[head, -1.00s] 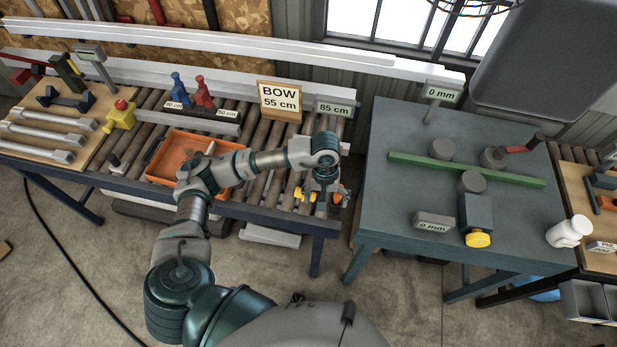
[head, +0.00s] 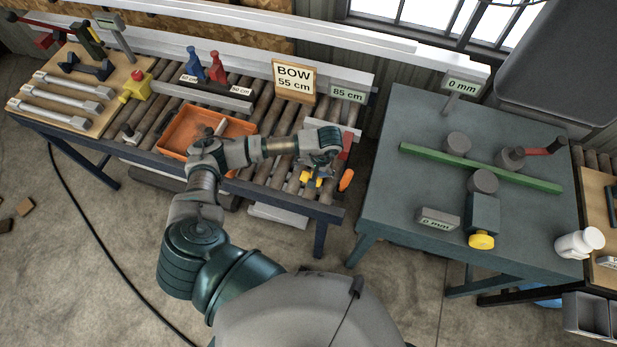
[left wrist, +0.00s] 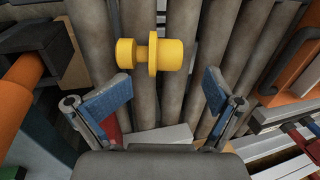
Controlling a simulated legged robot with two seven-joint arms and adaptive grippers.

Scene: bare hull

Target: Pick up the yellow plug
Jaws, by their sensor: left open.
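The yellow plug (left wrist: 148,55) lies on its side on the rollers in the left wrist view, with a wide flange near its right part. It shows small in the head view (head: 306,176), partly hidden by my left gripper. My left gripper (left wrist: 162,88) is open and empty, with blue fingertips spread on both sides and just short of the plug. In the head view my left gripper (head: 318,178) hangs over the right end of the roller conveyor. My right gripper is not in view.
An orange tray (head: 166,149) stands left of my gripper on the conveyor. An orange-handled tool (head: 346,180) and a red piece (head: 345,146) lie close to its right. The BOW sign (head: 293,98) stands behind. A green-grey table (head: 400,200) is at the right.

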